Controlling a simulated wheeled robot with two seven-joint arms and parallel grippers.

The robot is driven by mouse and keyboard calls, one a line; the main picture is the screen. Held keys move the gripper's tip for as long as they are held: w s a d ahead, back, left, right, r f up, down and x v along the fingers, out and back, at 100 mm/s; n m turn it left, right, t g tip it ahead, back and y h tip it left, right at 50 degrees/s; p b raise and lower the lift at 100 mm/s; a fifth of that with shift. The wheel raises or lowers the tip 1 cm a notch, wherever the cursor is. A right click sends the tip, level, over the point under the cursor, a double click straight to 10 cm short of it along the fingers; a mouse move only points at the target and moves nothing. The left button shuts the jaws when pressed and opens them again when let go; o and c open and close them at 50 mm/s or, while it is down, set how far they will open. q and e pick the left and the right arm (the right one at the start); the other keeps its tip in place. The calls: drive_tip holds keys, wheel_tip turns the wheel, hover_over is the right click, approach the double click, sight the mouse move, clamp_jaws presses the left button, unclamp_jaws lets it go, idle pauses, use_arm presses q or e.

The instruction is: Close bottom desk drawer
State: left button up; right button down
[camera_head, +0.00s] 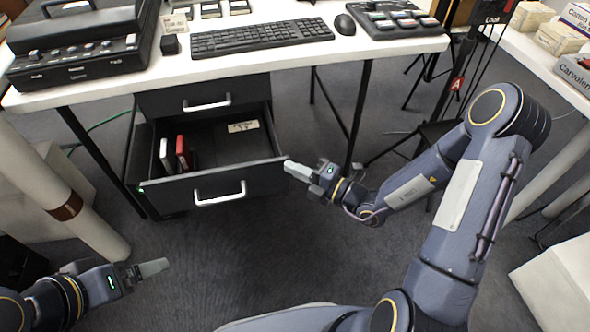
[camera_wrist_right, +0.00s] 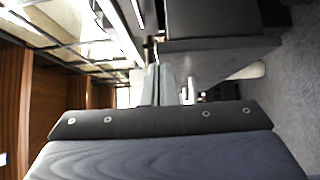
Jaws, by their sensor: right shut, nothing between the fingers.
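The bottom desk drawer (camera_head: 218,182) is pulled out under the white desk, its dark front facing me with a silver handle (camera_head: 219,193). Red and white items (camera_head: 181,152) stand inside at its left, and a pale label or card (camera_head: 242,126) shows at the back. My right gripper (camera_head: 288,165) is shut and empty, its tips at the right end of the drawer front; I cannot tell whether they touch it. Its fingers also show in the right wrist view (camera_wrist_right: 160,78). My left gripper (camera_head: 155,267) is low at the left, away from the drawer; its finger gap is not visible.
The upper drawer (camera_head: 204,101) is shut. The desk (camera_head: 285,60) carries a keyboard (camera_head: 262,37), a mouse (camera_head: 345,24) and black devices. Thin black desk legs stand either side of the drawers. The floor (camera_head: 225,255) before the drawer is clear.

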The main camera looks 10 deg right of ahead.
drive_tip(key=shift+w, duration=0.25)
